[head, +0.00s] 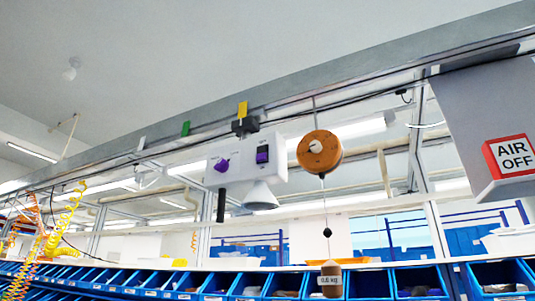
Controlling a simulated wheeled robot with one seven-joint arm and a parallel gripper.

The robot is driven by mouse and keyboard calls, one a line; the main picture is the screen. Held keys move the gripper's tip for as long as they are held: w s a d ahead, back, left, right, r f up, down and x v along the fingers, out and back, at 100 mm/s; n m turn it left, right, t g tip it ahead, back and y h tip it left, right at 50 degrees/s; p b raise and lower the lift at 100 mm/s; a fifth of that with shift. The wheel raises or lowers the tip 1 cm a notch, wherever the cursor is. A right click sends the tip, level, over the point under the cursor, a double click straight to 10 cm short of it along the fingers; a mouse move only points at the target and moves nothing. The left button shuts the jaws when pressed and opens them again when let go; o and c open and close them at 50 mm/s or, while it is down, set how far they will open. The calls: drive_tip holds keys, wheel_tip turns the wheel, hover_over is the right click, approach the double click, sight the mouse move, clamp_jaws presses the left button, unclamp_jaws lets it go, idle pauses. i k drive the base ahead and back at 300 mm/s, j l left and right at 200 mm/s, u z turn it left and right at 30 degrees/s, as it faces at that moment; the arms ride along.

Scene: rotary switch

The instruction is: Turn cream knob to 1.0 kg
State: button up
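The cream knob (316,146) sits on the face of an orange round housing (329,157) that hangs from the overhead rail. The marks around the knob are too small to read, so its setting cannot be told. A cord runs down from the housing past a small black ball (327,232). Below it is a brown weight (331,268) with a white label that seems to read 0.6 or 0.8 kg. My gripper is not in view.
Left of the housing hangs a white box (200,176) with a purple knob (222,166), a purple switch (262,154) and a white cone (260,195). A red AIR OFF sign (510,156) is at right. Blue bins (365,284) line the bottom. Yellow coiled hoses (45,232) hang at left.

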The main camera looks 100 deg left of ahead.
sight(315, 147)
drive_tip(key=u, duration=3.2)
